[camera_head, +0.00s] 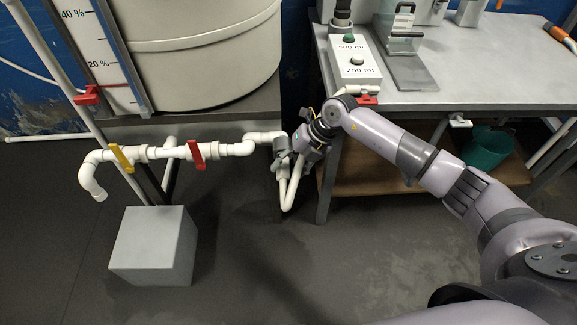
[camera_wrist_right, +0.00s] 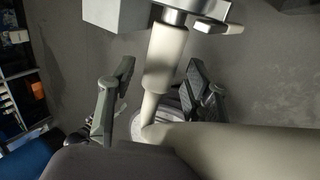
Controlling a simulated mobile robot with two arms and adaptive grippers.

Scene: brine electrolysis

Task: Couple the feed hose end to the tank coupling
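The white tank pipe ends at an elbow (camera_head: 268,136) with a grey tank coupling (camera_head: 281,145) below it. The coupling also shows at the top of the right wrist view as a metal fitting with grey levers (camera_wrist_right: 205,18). The white feed hose (camera_head: 286,197) hangs in a narrow loop under my right gripper (camera_head: 291,160). In the right wrist view, the hose's thick white end (camera_wrist_right: 165,58) meets the coupling's metal collar. My right gripper (camera_wrist_right: 160,78) has its fingers apart on both sides of the hose, with a gap visible at the left. My left gripper is out of view.
The pipe carries a yellow valve handle (camera_head: 121,158) and a red one (camera_head: 196,155). A grey block (camera_head: 153,246) stands on the floor below. The large tank (camera_head: 200,50) is behind. A bench (camera_head: 470,75) with a labelled box (camera_head: 356,68) stands at right.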

